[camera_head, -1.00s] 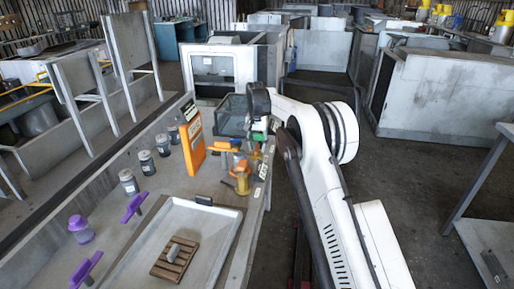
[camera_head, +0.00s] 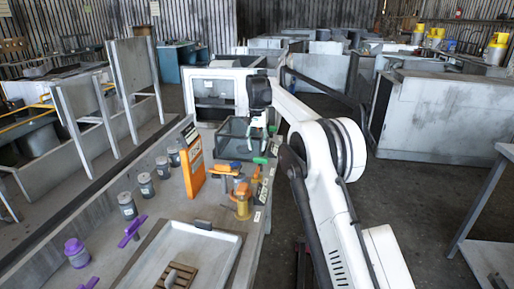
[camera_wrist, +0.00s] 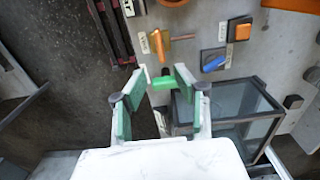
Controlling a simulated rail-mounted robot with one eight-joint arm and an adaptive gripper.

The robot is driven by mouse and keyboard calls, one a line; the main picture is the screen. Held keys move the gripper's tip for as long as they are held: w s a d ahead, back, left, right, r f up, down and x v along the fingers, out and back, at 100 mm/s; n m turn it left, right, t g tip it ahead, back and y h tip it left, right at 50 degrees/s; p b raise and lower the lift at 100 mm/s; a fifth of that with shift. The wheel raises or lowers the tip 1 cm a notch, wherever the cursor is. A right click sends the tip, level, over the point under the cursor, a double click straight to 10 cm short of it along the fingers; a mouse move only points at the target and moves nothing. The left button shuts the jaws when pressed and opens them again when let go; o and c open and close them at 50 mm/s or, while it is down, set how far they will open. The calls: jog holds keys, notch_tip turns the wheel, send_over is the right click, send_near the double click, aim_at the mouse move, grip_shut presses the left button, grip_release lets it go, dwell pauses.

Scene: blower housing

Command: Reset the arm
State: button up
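My gripper (camera_head: 257,137) hangs from the end of my white arm, over the right side of the workbench (camera_head: 225,225) in the head view. In the wrist view my gripper (camera_wrist: 160,77) shows two green-padded fingers, spread apart with nothing held between them. A green-handled item (camera_wrist: 165,93) shows between and beyond the fingers; it also appears below the gripper in the head view (camera_head: 260,160). How far it is below the fingertips I cannot tell.
A dark-framed clear bin (camera_head: 232,148) stands close to the gripper. Orange-handled tools (camera_head: 242,202) and an orange box (camera_head: 193,165) are on the bench. A metal tray (camera_head: 215,243) is nearer. Open floor lies right of my arm.

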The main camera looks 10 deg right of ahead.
jog(key=s+d+r+t, duration=0.2)
jog(key=s+d+r, duration=0.2)
jog(key=s+r, duration=0.7)
jog(key=s+d+r+n+t, duration=0.1)
jog(key=s+d+r, duration=0.15)
jog(key=s, duration=0.45)
jog(key=s+d+r+n+t, duration=0.1)
jog(key=s+r, duration=0.3)
jog(key=s, duration=0.4)
jog(key=s+d+f+t, duration=0.1)
jog(key=s+f, duration=0.3)
jog(key=s, duration=0.5)
jog(key=s+d+f+n+t, duration=0.1)
jog(key=s+f, duration=0.3)
jog(key=s, duration=0.6)
jog(key=s+d+f+t, duration=0.1)
jog(key=s+f, duration=0.3)
jog(key=s, duration=0.6)
jog(key=shift+d+f, duration=0.15)
jog(key=shift+f, duration=0.2)
